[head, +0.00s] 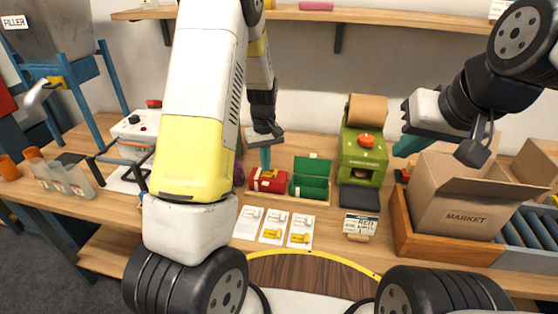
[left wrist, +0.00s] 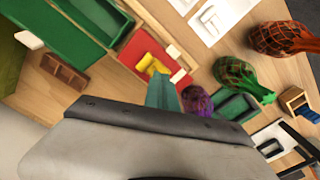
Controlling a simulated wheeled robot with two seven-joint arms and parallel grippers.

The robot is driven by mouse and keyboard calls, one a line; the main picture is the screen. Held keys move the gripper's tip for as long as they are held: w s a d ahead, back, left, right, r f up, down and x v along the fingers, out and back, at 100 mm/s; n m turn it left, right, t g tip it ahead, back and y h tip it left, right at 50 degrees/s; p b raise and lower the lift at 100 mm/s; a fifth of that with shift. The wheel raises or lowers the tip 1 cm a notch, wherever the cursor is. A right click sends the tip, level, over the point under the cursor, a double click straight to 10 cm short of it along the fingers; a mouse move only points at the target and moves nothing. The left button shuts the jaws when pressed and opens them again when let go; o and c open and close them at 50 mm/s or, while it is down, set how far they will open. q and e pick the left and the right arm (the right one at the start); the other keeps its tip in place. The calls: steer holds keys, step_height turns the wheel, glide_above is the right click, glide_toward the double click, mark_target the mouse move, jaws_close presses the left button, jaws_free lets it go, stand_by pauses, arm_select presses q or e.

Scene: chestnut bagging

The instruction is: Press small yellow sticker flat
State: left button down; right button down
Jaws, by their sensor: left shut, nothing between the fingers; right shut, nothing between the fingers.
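A red box (head: 266,185) sits on the table at centre, with a small yellow piece (head: 268,174) on top, which looks like the sticker. In the left wrist view the yellow piece (left wrist: 150,63) lies on the red surface (left wrist: 138,48), and its near edge is close to my fingertips. I cannot tell whether it lies flat. My left gripper (head: 265,158) is shut and empty, its teal fingertips pointing down at the red box; touching or just above is unclear. My right gripper (head: 408,146) is shut and empty, raised left of the market carton.
A green box (head: 309,187) with a raised lid stands right of the red box. Several cards (head: 272,227) lie in front. A green machine (head: 362,150) and a market carton (head: 462,205) stand to the right. Netted bags (left wrist: 245,80) lie near my left gripper.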

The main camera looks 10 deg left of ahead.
arm_select(q)
steer(key=shift+f, duration=0.9)
stand_by(1.2)
steer(key=shift+r, duration=3.55)
steer(key=s+d+r+m+t+h, duration=0.2)
steer(key=s+r+m+t, duration=0.2)
steer(key=s+r, duration=1.25)
steer(key=s+r+m+t, duration=0.2)
steer(key=s+r, duration=0.2)
steer(key=s, duration=0.3)
steer(key=shift+s+r, duration=0.25)
steer(key=shift+s, duration=0.15)
steer(key=shift+d, duration=0.1)
